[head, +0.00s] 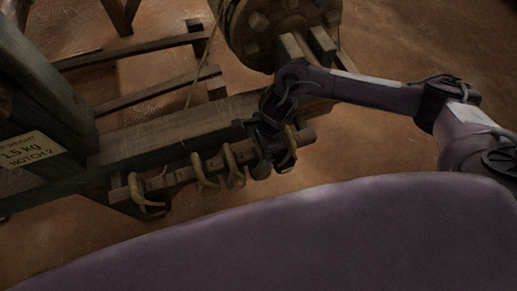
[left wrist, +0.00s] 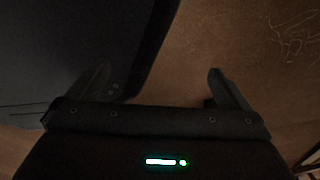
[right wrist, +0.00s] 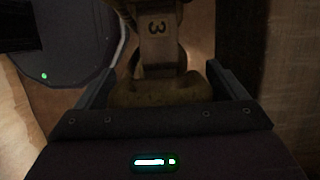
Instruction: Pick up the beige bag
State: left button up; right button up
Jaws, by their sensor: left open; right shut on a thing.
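In the right wrist view a beige bag (right wrist: 150,93) sits between the fingers of my right gripper (right wrist: 158,80), which is shut on it.
Several pale, curved loops, one of them a left loop (head: 146,198), hang along the bar beside my right gripper. A wooden beam (head: 170,140) runs behind it. A round wooden drum (head: 265,25) stands at the back.

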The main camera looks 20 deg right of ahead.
notch_tip(320, 180, up, 2)
jog(key=shift+w+r, duration=0.1)
jog(key=shift+s, duration=0.3)
pick_arm(q)
jog(key=w+d+b, duration=0.1)
jog(key=w+b, duration=0.2)
jog(key=w, duration=0.3)
jog(key=shift+w+r, duration=0.2)
jog(key=shift+r, duration=0.15)
pick_arm(e)
jog(key=s, duration=1.7)
jog(key=shift+s+d, duration=0.3)
pick_arm(q)
jog(key=shift+d, duration=0.1)
